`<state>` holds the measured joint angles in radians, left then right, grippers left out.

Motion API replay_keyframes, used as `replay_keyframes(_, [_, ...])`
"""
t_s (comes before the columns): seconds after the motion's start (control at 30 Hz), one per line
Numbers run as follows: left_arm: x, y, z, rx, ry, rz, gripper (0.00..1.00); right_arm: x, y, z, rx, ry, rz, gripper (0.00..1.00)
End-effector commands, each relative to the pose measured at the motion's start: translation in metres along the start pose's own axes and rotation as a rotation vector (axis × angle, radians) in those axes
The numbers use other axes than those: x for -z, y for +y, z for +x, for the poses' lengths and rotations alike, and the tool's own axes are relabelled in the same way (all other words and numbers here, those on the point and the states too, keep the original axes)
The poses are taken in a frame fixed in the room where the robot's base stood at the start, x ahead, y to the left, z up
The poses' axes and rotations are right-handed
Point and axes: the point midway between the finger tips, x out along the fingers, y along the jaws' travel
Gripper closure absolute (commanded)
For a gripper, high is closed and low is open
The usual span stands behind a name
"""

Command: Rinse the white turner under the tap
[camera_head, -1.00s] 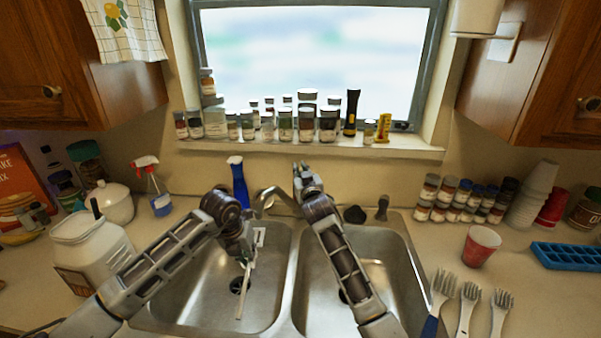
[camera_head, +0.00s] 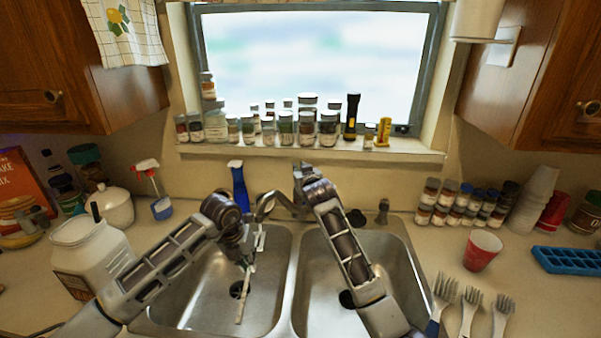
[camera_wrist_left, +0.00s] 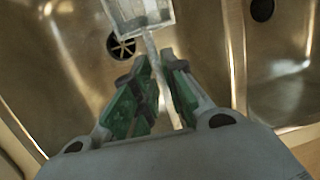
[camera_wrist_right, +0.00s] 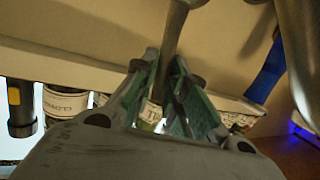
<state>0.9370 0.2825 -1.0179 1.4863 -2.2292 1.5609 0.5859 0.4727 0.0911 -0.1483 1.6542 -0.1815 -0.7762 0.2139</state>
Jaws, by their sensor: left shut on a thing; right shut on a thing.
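The white turner (camera_head: 242,301) is held over the left sink basin (camera_head: 190,310). My left gripper (camera_head: 248,262) is shut on its thin shaft. In the left wrist view the shaft (camera_wrist_left: 151,48) runs between the fingers (camera_wrist_left: 156,68), with the flat slotted head at the top edge. The tap (camera_head: 270,195) stands behind the sink, its curved spout close above the turner's upper end. I see no water stream. My right gripper (camera_head: 304,169) is shut behind the spout on a grey metal bar (camera_wrist_right: 172,40), which looks like the tap's lever; my arm partly hides it.
A blue bottle (camera_head: 239,188) stands close behind the left basin. A white jar (camera_head: 92,255) stands left of the sink. Jars (camera_head: 285,128) line the windowsill. The right basin (camera_head: 385,255) looks empty.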

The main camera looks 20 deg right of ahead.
Motion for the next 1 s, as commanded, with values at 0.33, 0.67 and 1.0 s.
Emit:
replay_keyframes(0.33, [0.0, 0.0, 0.0, 0.0, 0.0, 0.0, 1.0, 0.0, 0.0, 0.0, 0.0, 0.001, 0.0, 0.65])
replay_keyframes(0.67, [0.0, 0.0, 0.0, 0.0, 0.0, 0.0, 1.0, 0.0, 0.0, -0.001, 0.0, 0.001, 0.0, 0.65])
replay_keyframes(1.0, [0.0, 0.0, 0.0, 0.0, 0.0, 0.0, 1.0, 0.0, 0.0, -0.018, 0.0, 0.002, 0.0, 0.65])
